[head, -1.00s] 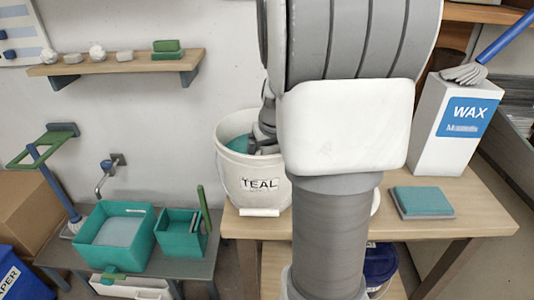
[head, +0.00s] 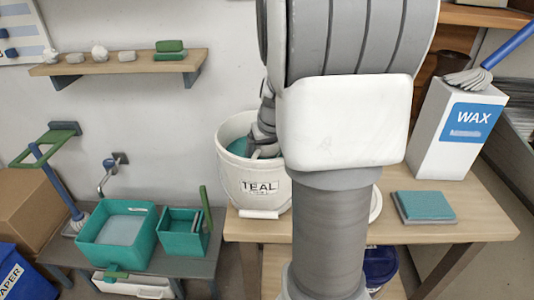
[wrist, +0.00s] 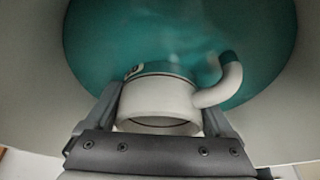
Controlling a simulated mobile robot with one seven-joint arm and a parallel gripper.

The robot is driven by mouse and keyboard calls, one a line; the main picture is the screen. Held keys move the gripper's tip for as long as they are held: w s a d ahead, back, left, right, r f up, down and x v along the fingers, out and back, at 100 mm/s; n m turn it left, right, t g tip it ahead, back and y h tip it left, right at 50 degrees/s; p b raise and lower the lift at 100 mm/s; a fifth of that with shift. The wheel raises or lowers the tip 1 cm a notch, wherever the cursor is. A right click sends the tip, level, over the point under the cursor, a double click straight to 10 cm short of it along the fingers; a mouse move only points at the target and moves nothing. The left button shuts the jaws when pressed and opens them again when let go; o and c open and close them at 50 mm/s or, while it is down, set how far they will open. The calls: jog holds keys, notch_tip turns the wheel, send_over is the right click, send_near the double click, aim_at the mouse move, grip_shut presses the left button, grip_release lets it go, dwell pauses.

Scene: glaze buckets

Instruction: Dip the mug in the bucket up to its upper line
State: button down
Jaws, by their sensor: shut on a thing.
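The white bucket labelled TEAL (head: 252,188) stands on the wooden table with teal glaze (wrist: 185,35) inside. My gripper (head: 264,140) reaches down into its mouth, partly hidden by my arm. In the wrist view my gripper (wrist: 162,108) is shut on the pale mug (wrist: 160,102), one finger on each side. The mug's handle (wrist: 218,92) points right and its far end is teal. A dark line rings the mug near the teal surface. The mug's far end is hidden; I cannot tell how deep it sits. A small pale part of the mug (head: 268,151) shows in the head view.
A WAX box (head: 456,125) with a blue-handled brush on top and a teal pad (head: 425,206) stand right on the table. Teal tubs (head: 117,236) sit on a lower bench at left. A wall shelf (head: 120,64) holds small pieces.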

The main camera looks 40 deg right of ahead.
jog(key=shift+s+d+r+p, duration=0.1)
jog(key=shift+r+p, duration=0.75)
jog(key=shift+r, duration=0.65)
jog(key=shift+s+d+r+p, duration=0.1)
jog(key=shift+r+p, duration=0.7)
jog(key=shift+r, duration=0.65)
notch_tip(320, 180, up, 11)
jog(key=p, duration=0.8)
jog(key=shift+r, duration=0.15)
